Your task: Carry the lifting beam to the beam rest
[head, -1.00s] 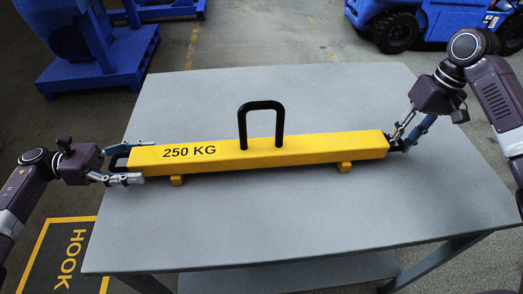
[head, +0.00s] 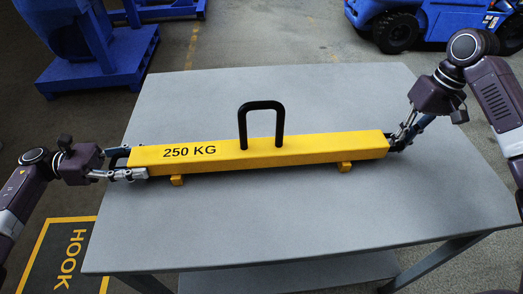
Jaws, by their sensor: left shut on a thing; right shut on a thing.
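The lifting beam (head: 310,150) is a long yellow bar marked "250 KG" with a black upright loop on top and small yellow feet below. It lies level across the grey table (head: 330,220), its feet seeming to touch the top. My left gripper (head: 130,170) is shut on the black handle at the beam's left end. My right gripper (head: 402,138) is shut on the handle at the right end, partly hidden by its own fingers. I cannot make out a beam rest in this view.
A floor area marked "HOOK" (head: 72,255) lies at the lower left. A blue machine on a blue pallet (head: 100,75) stands at the upper left. A blue forklift (head: 430,20) stands at the upper right. Open floor lies behind the table.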

